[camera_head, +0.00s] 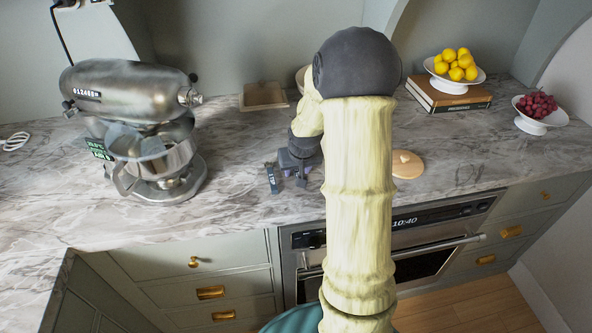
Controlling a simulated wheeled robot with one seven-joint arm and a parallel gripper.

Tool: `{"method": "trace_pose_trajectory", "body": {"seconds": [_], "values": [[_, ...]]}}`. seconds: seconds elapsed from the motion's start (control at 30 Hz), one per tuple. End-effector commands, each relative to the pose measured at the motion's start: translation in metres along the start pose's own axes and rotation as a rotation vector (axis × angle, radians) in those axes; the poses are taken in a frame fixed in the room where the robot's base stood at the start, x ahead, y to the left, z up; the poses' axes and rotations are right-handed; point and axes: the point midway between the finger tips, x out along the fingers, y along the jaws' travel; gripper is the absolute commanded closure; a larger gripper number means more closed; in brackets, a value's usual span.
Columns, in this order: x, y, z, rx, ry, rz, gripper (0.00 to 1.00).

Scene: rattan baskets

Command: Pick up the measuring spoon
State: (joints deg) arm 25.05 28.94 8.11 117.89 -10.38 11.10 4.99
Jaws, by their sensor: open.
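My gripper (296,170) is low over the marble counter near its front edge, left of my arm, and points down.
A metal stand mixer (130,95) stands on the counter (235,205) at left. A square tan tray (263,96) lies behind. A round wooden lid (406,164) is right of my arm. Lemons (455,63) in a bowl on books (447,97) and a bowl of red fruit (538,108) stand at right.

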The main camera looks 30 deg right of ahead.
Motion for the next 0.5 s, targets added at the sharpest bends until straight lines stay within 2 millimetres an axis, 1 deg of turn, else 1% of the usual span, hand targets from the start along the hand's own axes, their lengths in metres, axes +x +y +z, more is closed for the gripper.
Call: {"method": "trace_pose_trajectory", "body": {"seconds": [0.23, 0.43, 0.47, 0.5], "values": [[0.0027, -0.0001, 0.0012, 0.000, 0.000, 0.000, 0.58], [0.0023, -0.0001, 0.0010, 0.000, 0.000, 0.000, 0.97], [0.0023, -0.0001, 0.0010, 0.000, 0.000, 0.000, 1.00], [0.0023, -0.0001, 0.0010, 0.000, 0.000, 0.000, 1.00]]}}
